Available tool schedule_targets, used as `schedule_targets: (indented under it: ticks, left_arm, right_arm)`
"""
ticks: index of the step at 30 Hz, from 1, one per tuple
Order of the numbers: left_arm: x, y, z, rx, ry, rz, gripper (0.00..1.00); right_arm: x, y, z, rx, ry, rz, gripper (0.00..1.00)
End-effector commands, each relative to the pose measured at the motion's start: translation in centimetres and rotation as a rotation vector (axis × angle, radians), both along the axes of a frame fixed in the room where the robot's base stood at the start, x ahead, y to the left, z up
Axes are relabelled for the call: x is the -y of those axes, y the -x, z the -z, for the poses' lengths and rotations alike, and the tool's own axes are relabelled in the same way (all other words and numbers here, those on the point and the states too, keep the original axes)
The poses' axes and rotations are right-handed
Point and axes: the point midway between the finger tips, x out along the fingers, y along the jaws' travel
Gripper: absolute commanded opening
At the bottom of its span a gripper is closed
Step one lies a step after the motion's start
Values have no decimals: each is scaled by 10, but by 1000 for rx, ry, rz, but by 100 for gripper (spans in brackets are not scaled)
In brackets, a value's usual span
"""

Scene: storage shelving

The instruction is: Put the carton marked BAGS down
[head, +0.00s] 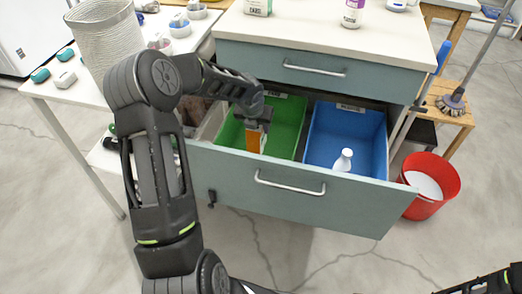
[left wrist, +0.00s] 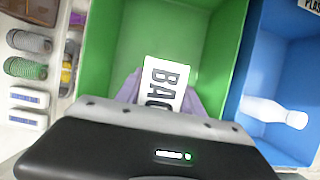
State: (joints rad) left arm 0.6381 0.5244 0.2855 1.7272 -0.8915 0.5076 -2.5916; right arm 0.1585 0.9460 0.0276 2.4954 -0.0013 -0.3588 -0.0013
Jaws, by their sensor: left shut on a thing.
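The carton marked BAGS (left wrist: 162,84) is in my left gripper (head: 256,122). Its white end with black letters shows in the left wrist view, partly hidden by the gripper body. In the head view an orange side of the carton (head: 253,140) shows below the fingers. My left gripper is shut on it and reaches down over the green bin (head: 288,121), in the open drawer (head: 290,192). I cannot tell whether the carton touches the bin floor. Only part of my right arm shows at the bottom right; its gripper is out of view.
A blue bin (head: 360,121) stands right of the green bin and holds a white bottle (head: 343,160). The counter (head: 320,40) is above and behind the drawer. A red bucket (head: 432,185) stands at the right. A white table with a woven basket (head: 105,40) is at the left.

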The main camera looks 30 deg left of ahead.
Motion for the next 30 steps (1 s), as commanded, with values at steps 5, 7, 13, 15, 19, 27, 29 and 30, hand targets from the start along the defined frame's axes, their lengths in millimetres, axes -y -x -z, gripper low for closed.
schedule_targets:
  ticks: [5,7,13,15,19,27,29,30]
  left_arm:
    - [1,1,33,-3,1,1,7]
    - [1,0,42,-2,1,2,7]
    - [0,0,45,-1,0,0,7]
    - [0,0,45,-1,-1,0,7]
    - [0,0,48,-2,1,0,7]
    - [0,1,89,-3,1,1,7]
    - [0,0,94,-2,0,1,7]
    - [0,0,96,-1,0,0,7]
  right_arm:
    - [0,0,14,0,0,1,36]
    - [0,0,17,-1,0,2,36]
    - [0,0,16,-1,0,2,36]
    - [0,0,16,-1,0,2,36]
    - [0,0,18,-1,0,2,36]
    - [0,0,35,-1,0,3,36]
    - [0,0,37,-1,0,3,36]
    - [0,0,37,-1,0,4,36]
